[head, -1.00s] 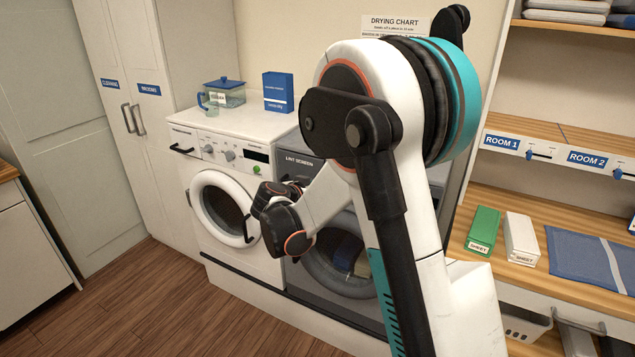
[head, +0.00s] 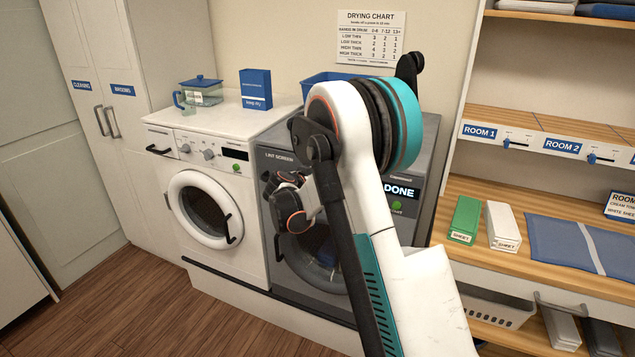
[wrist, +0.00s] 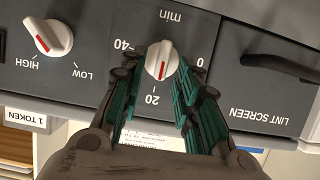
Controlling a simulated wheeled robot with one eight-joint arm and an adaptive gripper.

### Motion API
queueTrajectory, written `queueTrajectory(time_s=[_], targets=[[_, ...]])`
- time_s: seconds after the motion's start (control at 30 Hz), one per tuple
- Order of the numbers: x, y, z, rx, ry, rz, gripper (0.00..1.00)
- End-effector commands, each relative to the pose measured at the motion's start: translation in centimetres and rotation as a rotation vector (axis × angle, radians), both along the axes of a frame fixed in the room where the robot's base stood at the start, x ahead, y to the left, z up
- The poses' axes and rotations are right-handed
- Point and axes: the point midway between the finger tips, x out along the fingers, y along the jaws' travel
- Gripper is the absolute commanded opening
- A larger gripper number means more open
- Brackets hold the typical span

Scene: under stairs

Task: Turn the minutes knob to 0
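The minutes knob (wrist: 162,60) is a white dial with a red mark on the grey dryer panel (wrist: 225,85) in the wrist view. Its scale, seen upside down, reads 0, 20 and 40 under "min". The red mark points at about 20. My gripper (wrist: 160,72) is open, with one green-padded finger on each side of the knob. The fingertips are close to it; I cannot tell whether they touch. In the head view my gripper (head: 287,205) is in front of the grey dryer (head: 415,140), and my arm hides the minutes knob.
A second dial (wrist: 48,38), marked HIGH and LOW, and the lint screen handle (wrist: 275,62) flank the minutes knob. The dryer display (head: 400,192) reads DONE. The white washer (head: 255,115) stands left; a wooden shelf (head: 500,195) with boxes is right.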

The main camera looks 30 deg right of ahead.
Motion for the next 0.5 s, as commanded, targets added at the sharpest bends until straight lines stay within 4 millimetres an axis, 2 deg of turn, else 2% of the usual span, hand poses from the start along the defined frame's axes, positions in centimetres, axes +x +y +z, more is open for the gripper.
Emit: queueTrajectory(time_s=[0.33, 0.47, 0.5], targets=[[0.23, -0.29, -0.11, 0.0, 0.0, 0.0, 0.3], [0.22, -0.28, -0.11, -0.001, 0.001, 0.0, 0.01], [0.22, -0.28, -0.11, 0.0, 0.0, 0.0, 0.0]])
